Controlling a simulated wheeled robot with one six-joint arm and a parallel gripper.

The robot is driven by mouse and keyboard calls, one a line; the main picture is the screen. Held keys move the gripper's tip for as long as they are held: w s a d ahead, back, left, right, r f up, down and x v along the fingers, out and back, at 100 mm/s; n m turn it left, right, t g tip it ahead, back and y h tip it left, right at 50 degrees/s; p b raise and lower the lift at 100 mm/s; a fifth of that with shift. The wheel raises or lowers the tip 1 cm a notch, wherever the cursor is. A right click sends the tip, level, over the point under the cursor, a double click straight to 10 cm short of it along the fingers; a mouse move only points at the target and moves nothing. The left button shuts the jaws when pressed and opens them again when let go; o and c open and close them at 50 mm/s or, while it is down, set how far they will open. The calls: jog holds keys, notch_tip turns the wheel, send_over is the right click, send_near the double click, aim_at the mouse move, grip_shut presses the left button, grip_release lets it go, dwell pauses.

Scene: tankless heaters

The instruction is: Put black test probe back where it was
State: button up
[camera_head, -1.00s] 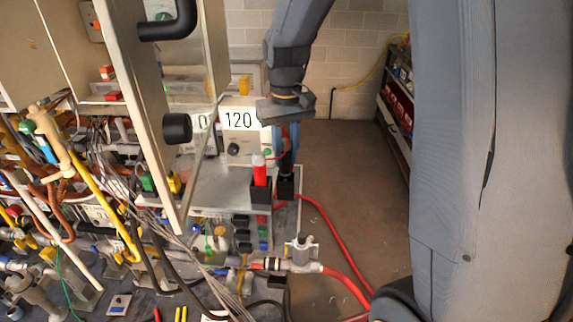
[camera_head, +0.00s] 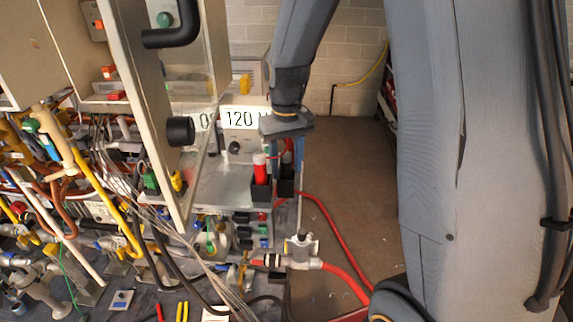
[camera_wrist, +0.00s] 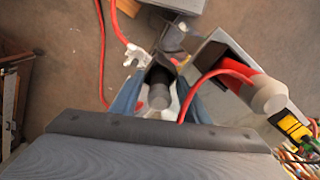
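My gripper (camera_head: 287,168) points down at the black holder (camera_head: 286,188) at the right end of the metal shelf. The black test probe (camera_wrist: 159,97) is upright between its two blue fingers in the wrist view, and the fingers close in on it. Its lower end goes toward the holder's square mouth; how deep it sits is hidden by the fingers. The red probe (camera_head: 260,168) stands upright in its own black holder (camera_head: 261,191) just left of my gripper. It also shows in the wrist view (camera_wrist: 268,96), with a red lead.
A box marked 120 (camera_head: 240,130) stands behind the holders. An open panel door (camera_head: 150,120) with black handles is to the left. A valve with red hose (camera_head: 300,250) lies below. Open floor (camera_head: 345,170) is to the right.

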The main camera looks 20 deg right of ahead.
jog(key=shift+r, duration=0.1)
notch_tip(320, 180, up, 12)
jog(key=b, duration=0.3)
jog(key=shift+b, duration=0.35)
jog(key=s+f+m+t, duration=0.1)
jog(key=s+f, duration=1.2)
jog(key=f, duration=0.1)
jog(key=shift+s+f+t, duration=0.4)
jog(key=shift+f, duration=0.1)
notch_tip(320, 180, down, 3)
jog(key=shift+r+b, duration=0.2)
jog(key=shift+b, duration=1)
jog(key=shift+c, duration=0.3)
